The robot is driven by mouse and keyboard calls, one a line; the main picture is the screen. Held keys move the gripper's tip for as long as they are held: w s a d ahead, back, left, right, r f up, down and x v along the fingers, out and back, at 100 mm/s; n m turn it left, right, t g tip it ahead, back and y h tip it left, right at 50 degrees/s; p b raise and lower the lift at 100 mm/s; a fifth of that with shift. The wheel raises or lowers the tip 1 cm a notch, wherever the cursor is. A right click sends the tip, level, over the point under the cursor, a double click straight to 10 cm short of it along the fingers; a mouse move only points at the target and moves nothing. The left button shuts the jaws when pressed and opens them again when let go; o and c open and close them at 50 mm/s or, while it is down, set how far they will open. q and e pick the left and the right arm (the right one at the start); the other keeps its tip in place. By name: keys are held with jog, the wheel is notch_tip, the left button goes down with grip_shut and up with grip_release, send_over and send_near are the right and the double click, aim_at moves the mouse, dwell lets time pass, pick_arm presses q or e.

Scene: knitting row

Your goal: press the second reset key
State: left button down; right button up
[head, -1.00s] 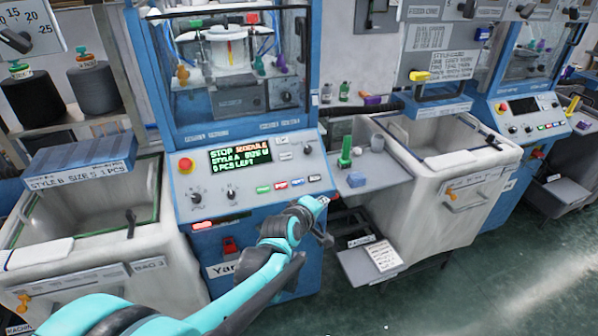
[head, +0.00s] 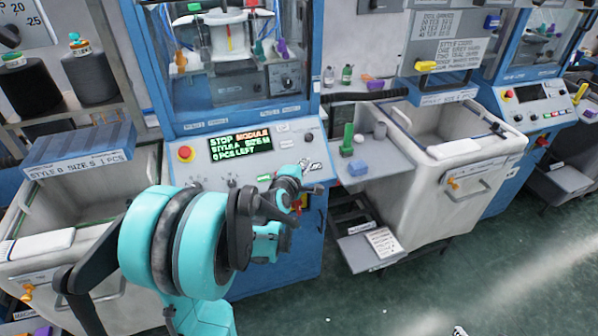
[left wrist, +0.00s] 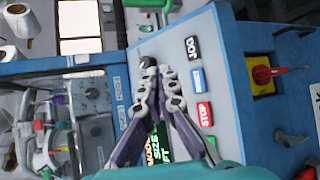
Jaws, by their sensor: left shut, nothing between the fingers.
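The near machine's sloped panel (head: 200,172) has a lit screen (head: 240,145) showing STOP MODULE and a row of keys. In the left wrist view I see a black key (left wrist: 192,48), a blue key (left wrist: 196,80), a red STOP key (left wrist: 204,113) and a green key (left wrist: 212,143). The blue key's label is too small to read. My left gripper (head: 315,187) is shut and empty over the panel's right side. It hides part of the key row in the head view. In the left wrist view its tips (left wrist: 158,72) appear beside the keys; contact is unclear.
A red stop button (head: 186,153) sits at the panel's left. A grey side shelf (head: 375,170) holds a green spool (head: 348,138) and a blue block (head: 358,168). A white bin (head: 425,155) stands beyond it. A second machine's panel (head: 525,110) is at the right.

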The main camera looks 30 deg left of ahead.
pick_arm(q)
jog(key=w+a+f+b, duration=0.1)
jog(key=f, duration=0.1)
jog(key=w+a+f+b, duration=0.1)
jog(key=f+b, duration=0.1)
jog(key=w+a+f+b, duration=0.1)
jog(key=f+b, duration=0.1)
jog(key=shift+w+a+f, duration=0.1)
jog(key=shift+a+f, duration=0.05)
jog(key=shift+a, duration=0.25)
dwell(1.2)
jog(key=shift+w+a+f+b, duration=0.15)
jog(key=shift+a+f+b, duration=0.05)
jog(key=shift+f+b, duration=0.15)
jog(key=shift+w+a+f, duration=0.15)
jog(key=shift+f, duration=0.1)
dwell(0.6)
jog(key=shift+r, duration=0.15)
jog(key=shift+s+d+r, duration=0.3)
jog(key=shift+d+r, duration=0.1)
jog(key=shift+r, duration=0.05)
dwell(0.4)
jog(key=r+p, duration=0.1)
jog(key=s+d+r+p, duration=0.2)
jog(key=r, duration=0.1)
jog(key=shift+d+p, duration=0.15)
jog(key=shift+p, duration=0.2)
